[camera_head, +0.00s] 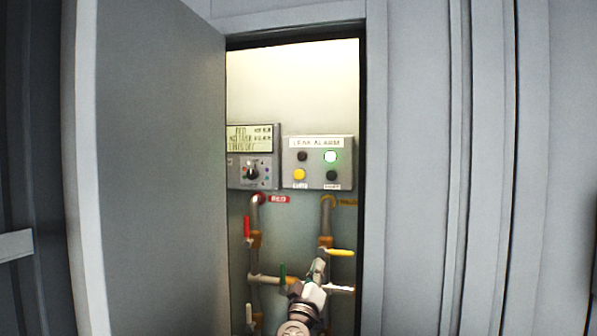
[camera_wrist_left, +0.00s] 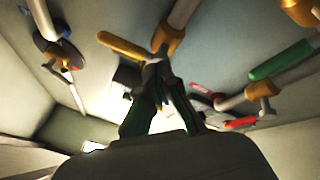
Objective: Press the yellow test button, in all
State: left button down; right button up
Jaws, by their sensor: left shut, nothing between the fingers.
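The yellow test button (camera_head: 299,174) is at the lower left of the leak alarm panel (camera_head: 318,162), on the back wall of the open cabinet. A lit green lamp sits at the panel's upper right, with dark round parts at upper left and lower right. My left gripper (camera_head: 320,262) is inside the cabinet, below the panel and apart from the button, in front of the pipes. In the left wrist view its fingers (camera_wrist_left: 158,75) are shut and empty, close to the pipes and valves. The button does not show clearly there. My right gripper is not in view.
A display panel with a selector knob (camera_head: 252,172) is left of the alarm panel. Pipes with red (camera_head: 247,227), yellow (camera_head: 342,252) and green (camera_head: 282,272) valve handles run below. The open door (camera_head: 160,170) stands at left; the cabinet's right frame (camera_head: 375,170) is close to my arm.

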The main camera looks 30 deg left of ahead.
pick_arm(q)
jog(key=s+a+r+n+t+y+p, duration=0.1)
jog(key=s+a+r+n+y, duration=0.1)
jog(key=r, duration=0.9)
jog(key=s+a+r+n+t+y, duration=0.1)
jog(key=s+a+r+n+y, duration=0.2)
jog(key=r, duration=0.8)
jog(key=shift+s+a+r+n+y+p, duration=0.3)
jog(key=shift+s+n+y, duration=0.55)
jog(key=shift+s, duration=0.35)
